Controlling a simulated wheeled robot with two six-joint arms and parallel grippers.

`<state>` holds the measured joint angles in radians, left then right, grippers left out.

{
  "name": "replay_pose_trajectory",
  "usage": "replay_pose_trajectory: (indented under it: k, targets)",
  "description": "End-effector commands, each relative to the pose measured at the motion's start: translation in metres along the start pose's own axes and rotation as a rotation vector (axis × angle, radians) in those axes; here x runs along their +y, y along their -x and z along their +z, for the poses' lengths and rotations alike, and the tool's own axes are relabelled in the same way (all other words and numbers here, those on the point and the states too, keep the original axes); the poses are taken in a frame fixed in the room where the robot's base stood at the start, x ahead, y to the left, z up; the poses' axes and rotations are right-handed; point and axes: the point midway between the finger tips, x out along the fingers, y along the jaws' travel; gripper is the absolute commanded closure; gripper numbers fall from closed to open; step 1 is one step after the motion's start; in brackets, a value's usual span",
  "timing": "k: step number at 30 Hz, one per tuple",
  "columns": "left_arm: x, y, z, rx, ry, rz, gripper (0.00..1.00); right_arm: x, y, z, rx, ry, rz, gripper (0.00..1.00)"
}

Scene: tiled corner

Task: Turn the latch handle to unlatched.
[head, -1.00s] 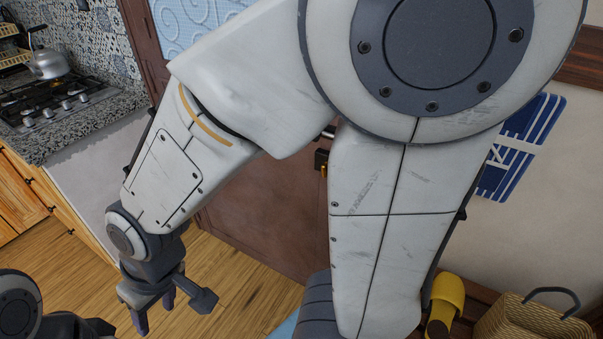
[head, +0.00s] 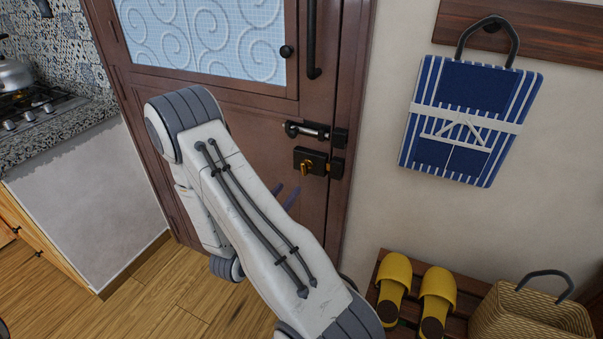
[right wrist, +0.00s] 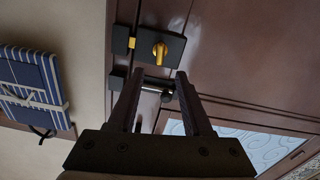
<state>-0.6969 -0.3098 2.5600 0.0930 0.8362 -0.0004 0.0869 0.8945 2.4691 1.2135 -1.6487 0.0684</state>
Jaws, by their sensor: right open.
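The latch is a black case (head: 310,161) on the brown door, with a brass handle (head: 306,168) on its face. Brass also shows at the case's side by the door frame. In the right wrist view, where the scene is upside down, the brass handle (right wrist: 160,51) lies just beyond my fingertips, in front of the open jaws. My right gripper (head: 286,196) is open and empty, mostly hidden behind my arm, with its fingers below the latch in the head view. The open fingers (right wrist: 158,78) show clearly in the wrist view. No contact with the handle is visible. My left gripper is out of view.
A slide bolt (head: 308,131) sits just above the latch, and a dark vertical pull bar (head: 312,40) is higher up. A blue striped bag (head: 462,120) hangs at right. Yellow slippers (head: 437,295) and a basket (head: 530,312) are below. A stove counter (head: 60,135) stands left.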

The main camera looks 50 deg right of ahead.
Motion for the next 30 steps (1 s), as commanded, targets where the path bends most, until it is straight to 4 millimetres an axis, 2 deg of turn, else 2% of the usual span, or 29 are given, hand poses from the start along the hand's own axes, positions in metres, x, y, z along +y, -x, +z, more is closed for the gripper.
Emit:
replay_pose_trajectory:
  k: [15, 21, 29, 30]
  targets:
    - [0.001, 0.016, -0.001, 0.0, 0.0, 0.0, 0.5, 0.001, -0.085, -0.002, 0.002, -0.001, 0.003, 0.5]
    - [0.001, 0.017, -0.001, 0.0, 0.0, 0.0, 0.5, 0.0, -0.099, -0.001, 0.001, 0.0, 0.0, 0.5]
    - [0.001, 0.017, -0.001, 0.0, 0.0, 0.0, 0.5, -0.001, -0.101, -0.001, 0.001, 0.0, -0.002, 0.5]
    - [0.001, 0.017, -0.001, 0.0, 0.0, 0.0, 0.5, -0.001, -0.101, -0.001, 0.001, 0.0, -0.002, 0.58]
